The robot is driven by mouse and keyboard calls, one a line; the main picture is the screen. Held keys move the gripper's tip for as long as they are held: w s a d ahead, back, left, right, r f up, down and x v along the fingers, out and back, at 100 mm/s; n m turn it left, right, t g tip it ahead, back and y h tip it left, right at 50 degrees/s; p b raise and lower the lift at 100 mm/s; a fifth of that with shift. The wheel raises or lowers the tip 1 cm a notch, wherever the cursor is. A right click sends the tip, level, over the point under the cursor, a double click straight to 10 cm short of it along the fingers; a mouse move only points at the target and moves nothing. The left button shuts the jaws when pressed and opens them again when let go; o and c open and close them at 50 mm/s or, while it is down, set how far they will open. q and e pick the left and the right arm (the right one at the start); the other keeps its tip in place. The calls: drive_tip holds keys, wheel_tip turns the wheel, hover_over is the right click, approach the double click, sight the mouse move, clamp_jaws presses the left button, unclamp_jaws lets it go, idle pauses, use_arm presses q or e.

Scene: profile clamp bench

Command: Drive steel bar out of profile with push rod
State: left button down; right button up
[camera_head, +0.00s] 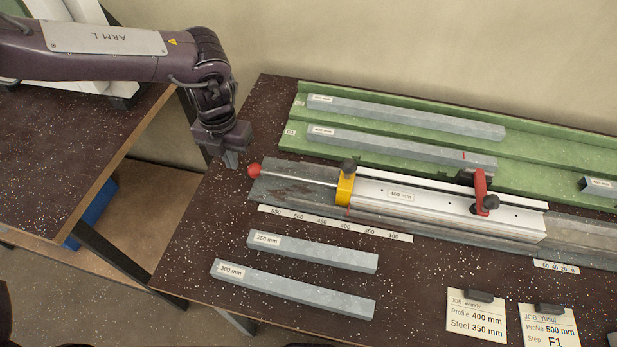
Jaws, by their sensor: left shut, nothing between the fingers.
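A push rod (300,177) with a red ball knob (254,170) points left out of the clamped setup. It runs into a yellow stop block (345,188) with a black knob on top. The white profile (430,203), labelled 400 mm, lies to the right of the block under a red clamp (480,192). Any steel bar inside the profile is hidden. My left gripper (231,160) is shut and empty, pointing down just left of the red knob and apart from it. My right gripper is out of view.
Loose steel bars, 250 mm (315,252) and 300 mm (290,289), lie in front. A green rack (540,153) behind holds more bars. Job cards (476,315) stand at the front right. A scale strip (335,223) lies before the profile. Another table (70,180) stands left across a gap.

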sight(287, 175)
use_arm(q)
drive_tip(key=shift+d+f, duration=0.1)
drive_tip(key=shift+d, duration=0.2)
drive_tip(key=shift+s+d+b, duration=0.3)
drive_tip(key=shift+d+b, duration=0.05)
drive_tip(key=shift+d, duration=1)
drive_tip(key=shift+s+d+b, duration=0.3)
drive_tip(key=shift+d+b, duration=0.05)
drive_tip(key=shift+d, duration=1)
drive_tip(key=shift+s+d+b, duration=0.3)
drive_tip(key=shift+d+b, duration=0.05)
drive_tip(key=shift+d, duration=1)
drive_tip(key=shift+s+d, duration=0.2)
drive_tip(key=shift+d, duration=0.9)
drive_tip(key=shift+s+d, duration=0.2)
drive_tip(key=shift+d, duration=0.9)
drive_tip(key=shift+s+d, duration=0.1)
drive_tip(key=shift+d, duration=0.4)
drive_tip(key=shift+a+p, duration=0.4)
drive_tip(key=shift+a, duration=0.35)
wheel_tip(287, 175, up, 7)
drive_tip(key=p, duration=0.5)
drive_tip(key=shift+p, duration=0.4)
